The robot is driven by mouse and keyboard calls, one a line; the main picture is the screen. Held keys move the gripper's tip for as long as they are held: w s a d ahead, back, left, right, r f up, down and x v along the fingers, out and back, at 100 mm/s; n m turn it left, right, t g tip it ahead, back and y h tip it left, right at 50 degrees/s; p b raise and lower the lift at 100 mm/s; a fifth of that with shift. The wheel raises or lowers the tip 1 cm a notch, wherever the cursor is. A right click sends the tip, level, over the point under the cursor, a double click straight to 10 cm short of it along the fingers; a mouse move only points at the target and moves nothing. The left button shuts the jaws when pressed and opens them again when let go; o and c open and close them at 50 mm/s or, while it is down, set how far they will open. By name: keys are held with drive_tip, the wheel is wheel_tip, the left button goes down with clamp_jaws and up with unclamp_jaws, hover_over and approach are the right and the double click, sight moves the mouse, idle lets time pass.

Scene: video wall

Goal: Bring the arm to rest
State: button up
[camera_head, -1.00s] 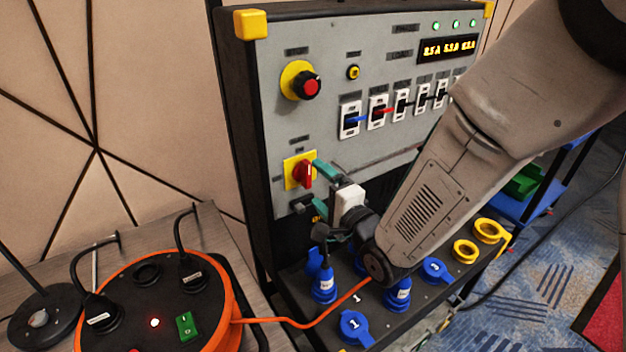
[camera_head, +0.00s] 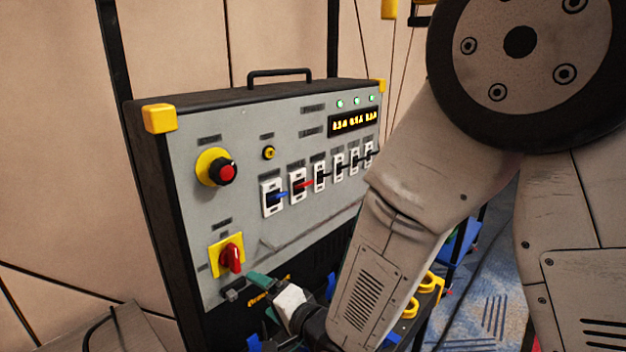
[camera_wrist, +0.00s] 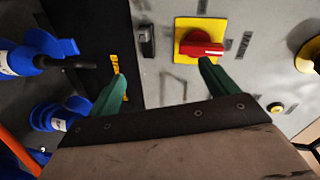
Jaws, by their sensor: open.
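My gripper (camera_head: 244,287) is low in front of the power panel (camera_head: 240,140), below a red rotary switch (camera_head: 231,259) on a yellow plate. In the wrist view, my gripper (camera_wrist: 165,85) has its two green fingers spread apart with nothing between them. The red switch (camera_wrist: 203,47) is beyond the right fingertip in that view; I cannot tell the exact gap. My arm (camera_head: 400,220) reaches down from the upper right and hides the panel's lower right part.
Blue plugs (camera_wrist: 50,118) and sockets lie to the left in the wrist view. Yellow socket covers (camera_head: 425,285) show beside my arm. Blue patterned carpet (camera_head: 478,300) lies at the right.

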drive_tip(key=s+d+f+n+g+h, duration=0.2)
drive_tip(key=d+f+n+g+h, duration=0.1)
drive_tip(key=d+f+n+h, duration=0.25)
drive_tip(key=s+d+r+n+g+h, duration=0.1)
drive_tip(key=d+g+h, duration=0.1)
drive_tip(key=d, duration=0.4)
drive_tip(key=s+d+r+g+h, duration=0.1)
drive_tip(key=s+d+r+h, duration=0.1)
drive_tip(key=d, duration=0.4)
drive_tip(key=s+d+r+g+h, duration=0.2)
drive_tip(key=s+d+r, duration=1.4)
drive_tip(key=d+r, duration=0.2)
drive_tip(key=shift+s+d+r+g, duration=0.2)
drive_tip(key=shift+s+d+g, duration=0.2)
drive_tip(key=shift+d, duration=0.65)
drive_tip(key=shift+m, duration=0.25)
